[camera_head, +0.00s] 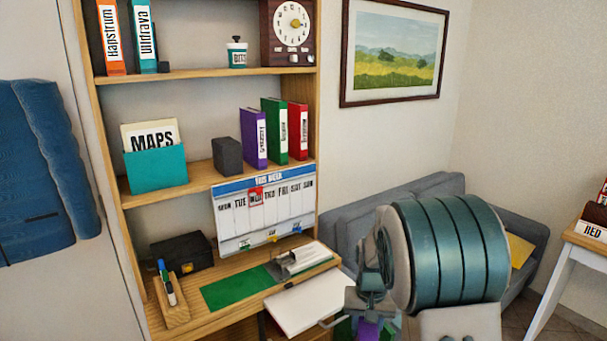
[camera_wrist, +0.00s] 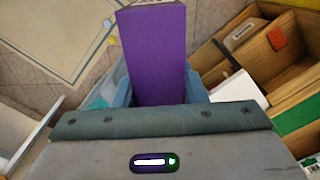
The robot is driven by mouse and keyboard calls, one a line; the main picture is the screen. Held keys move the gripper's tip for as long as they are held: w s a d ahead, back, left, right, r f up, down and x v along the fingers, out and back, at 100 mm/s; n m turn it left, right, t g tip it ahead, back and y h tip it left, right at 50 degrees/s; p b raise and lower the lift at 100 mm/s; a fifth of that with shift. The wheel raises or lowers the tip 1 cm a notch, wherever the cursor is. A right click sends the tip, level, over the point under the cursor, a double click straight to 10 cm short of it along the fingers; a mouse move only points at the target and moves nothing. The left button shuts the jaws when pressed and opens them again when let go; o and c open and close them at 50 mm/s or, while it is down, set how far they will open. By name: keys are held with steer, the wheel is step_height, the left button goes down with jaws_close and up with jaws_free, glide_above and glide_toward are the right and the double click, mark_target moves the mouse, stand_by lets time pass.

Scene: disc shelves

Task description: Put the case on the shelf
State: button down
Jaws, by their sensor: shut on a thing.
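My gripper (camera_head: 366,329) is at the bottom of the head view, in front of and right of the bookcase desk, below my large teal arm link. It is shut on a purple case (camera_wrist: 155,50), which stands out between the two blue fingers in the wrist view. In the head view only a small purple part of the case (camera_head: 367,330) shows. The middle shelf (camera_head: 205,178) of the bookcase holds an upright purple case (camera_head: 253,138), a green case (camera_head: 274,131) and a red case (camera_head: 298,132), side by side at its right end.
A dark block (camera_head: 228,156) and a teal MAPS box (camera_head: 157,168) share the middle shelf. The top shelf (camera_head: 190,75) holds orange and teal cases, a jar and a clock. A week board (camera_head: 265,212) stands below the middle shelf. A grey sofa (camera_head: 345,220) is behind my arm.

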steer(key=shift+w+d+f+n, duration=0.2)
steer(key=shift+f+n, duration=0.4)
steer(key=f, duration=0.3)
steer(key=s+f, duration=0.1)
steer(key=f, duration=0.2)
steer(key=s+f, duration=0.1)
steer(key=f, duration=0.2)
steer(key=shift+f, duration=0.25)
steer(key=shift+s+f, duration=0.1)
steer(key=shift+f, duration=0.35)
